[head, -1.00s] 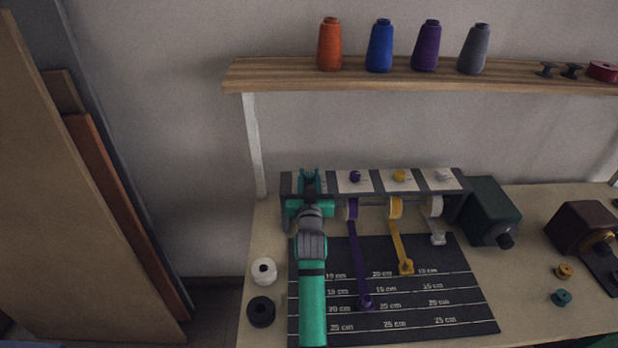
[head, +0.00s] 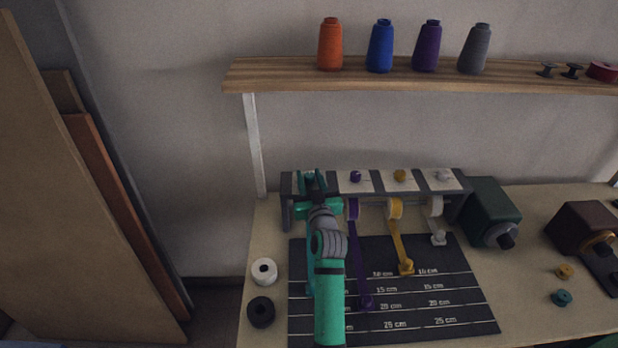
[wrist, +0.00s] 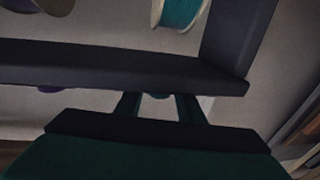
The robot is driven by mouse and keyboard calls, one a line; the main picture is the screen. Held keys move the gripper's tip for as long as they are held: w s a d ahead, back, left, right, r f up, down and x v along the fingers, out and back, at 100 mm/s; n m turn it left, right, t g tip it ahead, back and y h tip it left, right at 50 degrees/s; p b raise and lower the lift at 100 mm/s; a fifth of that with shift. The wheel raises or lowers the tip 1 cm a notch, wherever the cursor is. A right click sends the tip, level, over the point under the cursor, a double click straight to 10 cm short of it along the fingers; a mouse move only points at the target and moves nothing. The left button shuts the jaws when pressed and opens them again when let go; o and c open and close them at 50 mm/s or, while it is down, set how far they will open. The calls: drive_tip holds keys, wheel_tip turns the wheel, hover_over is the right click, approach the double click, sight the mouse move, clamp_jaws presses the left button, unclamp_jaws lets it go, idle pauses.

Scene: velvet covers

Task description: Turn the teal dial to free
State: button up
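A grey and white rack (head: 378,182) stands at the back of the bench, with a row of small knobs on top. My gripper (head: 312,181) is over its leftmost section, pointing down at the place in line with the purple, yellow and white knobs. The teal dial is hidden there by my gripper in the head view. In the wrist view my gripper's two fingers (wrist: 159,106) stand apart with pale surface between them. A small dark teal edge shows at their tips; I cannot tell whether they touch the dial. A teal spool (wrist: 182,10) hangs in the wrist view.
The purple knob (head: 355,176) is close to the right of my gripper. Yellow (head: 400,176) and white (head: 444,175) knobs follow. Ribbons run down over a black measuring mat (head: 460,300). A shelf (head: 420,80) with thread cones is above. A dark green box (head: 490,212) stands right.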

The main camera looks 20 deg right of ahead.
drive_tip(key=shift+o, duration=0.6)
drive_tip(key=shift+r, duration=0.1)
drive_tip(key=s+a, duration=0.1)
drive_tip(key=s, duration=0.9)
drive_tip(key=shift+s+a, duration=0.2)
drive_tip(key=shift+s, duration=0.15)
